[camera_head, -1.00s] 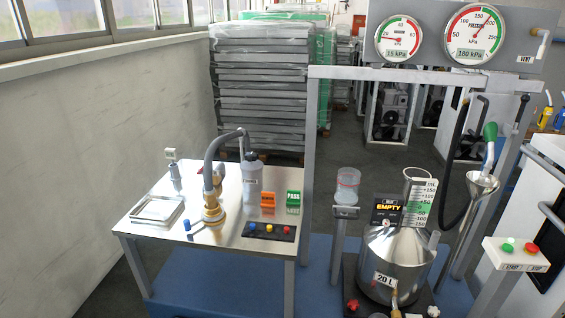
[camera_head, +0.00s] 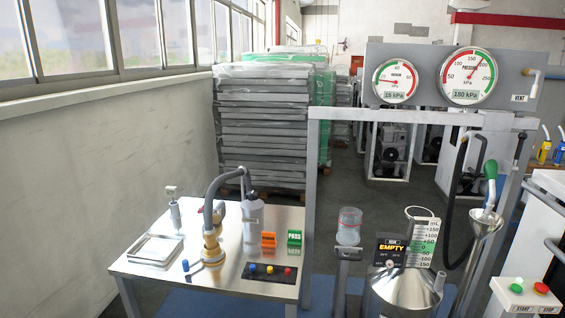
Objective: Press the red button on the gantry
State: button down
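A red button (camera_head: 541,287) sits on a white control box (camera_head: 525,299) at the lower right, above the label STOP. A green button (camera_head: 516,286) is left of it, above START. The grey gantry frame (camera_head: 312,185) stands behind the table and filling vessel, with two dials on its top panel (camera_head: 520,75). I cannot tell how the control box is fixed to the gantry. Another small red button (camera_head: 288,271) is on a black panel on the steel table. My gripper is not in view.
The steel table (camera_head: 215,285) bears a brass pump with a grey hose (camera_head: 213,200). A steel vessel marked EMPTY (camera_head: 400,290) and a funnel with a green-handled nozzle (camera_head: 488,220) stand left of the control box. White cabinets are at the right edge.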

aim_at(541, 287)
jog(key=z, duration=4.35)
jog(key=i, duration=0.1)
jog(key=u, duration=2.8)
